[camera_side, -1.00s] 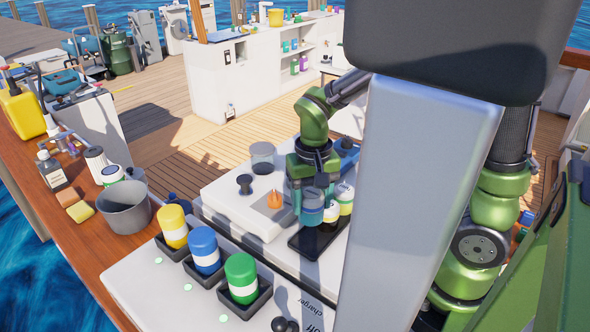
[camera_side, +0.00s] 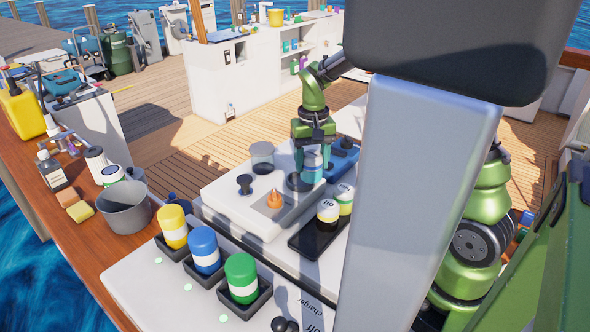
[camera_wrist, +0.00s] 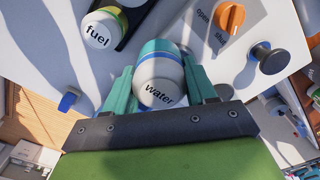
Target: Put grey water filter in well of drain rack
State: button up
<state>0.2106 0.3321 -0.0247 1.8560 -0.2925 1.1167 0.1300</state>
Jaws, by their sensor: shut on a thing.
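The water filter (camera_side: 313,161), a pale grey can with blue and teal bands, is held between my gripper's teal fingers (camera_side: 312,173). In the wrist view, the filter (camera_wrist: 160,85) shows the word "water". My gripper is shut on its sides. In the side view it appears near a dark round opening (camera_side: 297,184) in the white block; the gap beneath it cannot be judged. A black tray (camera_side: 305,243) holds two pale cans, one marked oil (camera_side: 327,212) and one behind it (camera_side: 344,198). Its wells are hard to see; I cannot tell for certain that it is the drain rack.
An orange valve knob (camera_side: 275,200) and a black knob (camera_side: 244,183) stand left of my gripper. A clear cup (camera_side: 262,156) and a blue part (camera_side: 343,155) are near. Yellow, blue and green canisters (camera_side: 205,252) sit in black holders in front.

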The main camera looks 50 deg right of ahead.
jog(key=w, duration=0.3)
jog(key=shift+w+d+f, duration=0.1)
jog(key=shift+d, duration=0.3)
jog(key=shift+w+f, duration=0.2)
jog(key=shift+f, duration=0.7)
jog(key=shift+w+f, duration=0.2)
jog(key=shift+f, duration=0.7)
jog(key=o, duration=1.2)
jog(key=shift+f, duration=0.15)
